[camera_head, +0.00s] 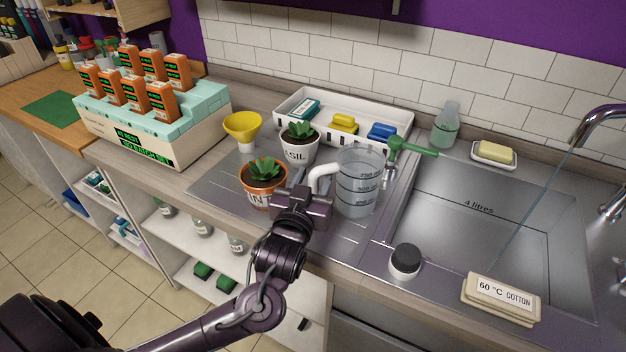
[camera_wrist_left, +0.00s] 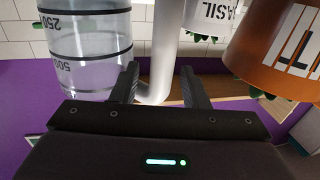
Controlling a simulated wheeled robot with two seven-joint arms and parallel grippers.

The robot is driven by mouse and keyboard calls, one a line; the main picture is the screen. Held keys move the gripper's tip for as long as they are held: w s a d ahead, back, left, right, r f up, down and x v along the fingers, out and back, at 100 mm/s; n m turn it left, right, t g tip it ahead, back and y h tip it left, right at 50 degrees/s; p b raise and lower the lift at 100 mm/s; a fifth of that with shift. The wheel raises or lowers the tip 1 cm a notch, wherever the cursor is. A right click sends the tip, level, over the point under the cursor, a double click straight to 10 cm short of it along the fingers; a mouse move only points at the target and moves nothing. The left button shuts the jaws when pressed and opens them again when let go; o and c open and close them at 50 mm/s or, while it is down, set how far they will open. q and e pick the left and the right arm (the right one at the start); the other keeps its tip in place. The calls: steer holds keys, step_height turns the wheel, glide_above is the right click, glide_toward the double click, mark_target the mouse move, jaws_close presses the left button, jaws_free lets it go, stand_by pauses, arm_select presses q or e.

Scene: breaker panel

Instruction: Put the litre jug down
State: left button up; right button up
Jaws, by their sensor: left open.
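The litre jug (camera_head: 360,188) is clear, with dark measuring lines and a white handle (camera_head: 322,176). It stands upright on the metal drainer (camera_head: 335,232), left of the sink. My left gripper (camera_head: 308,190) is at the jug's handle side. In the left wrist view the jug (camera_wrist_left: 88,45) shows upside down. Its white handle (camera_wrist_left: 165,45) passes between the two fingers of my left gripper (camera_wrist_left: 160,88), which are open around it. Any contact between fingers and handle is hard to tell. My right gripper is not in view.
A terracotta plant pot (camera_head: 262,185) and a white basil pot (camera_head: 299,145) stand close left of the jug. A white tray (camera_head: 400,142) is behind it. A black-capped pot (camera_head: 405,262) and cotton cloths (camera_head: 500,298) are at the front. A tap runs into the sink (camera_head: 470,230).

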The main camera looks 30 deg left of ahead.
arm_select(q)
steer(key=shift+r, duration=0.1)
steer(key=shift+s, duration=0.15)
steer(key=s+d+p, duration=0.2)
steer(key=s+p, duration=0.1)
steer(key=s, duration=0.8)
steer(key=shift+s, duration=0.25)
steer(key=o, duration=1.3)
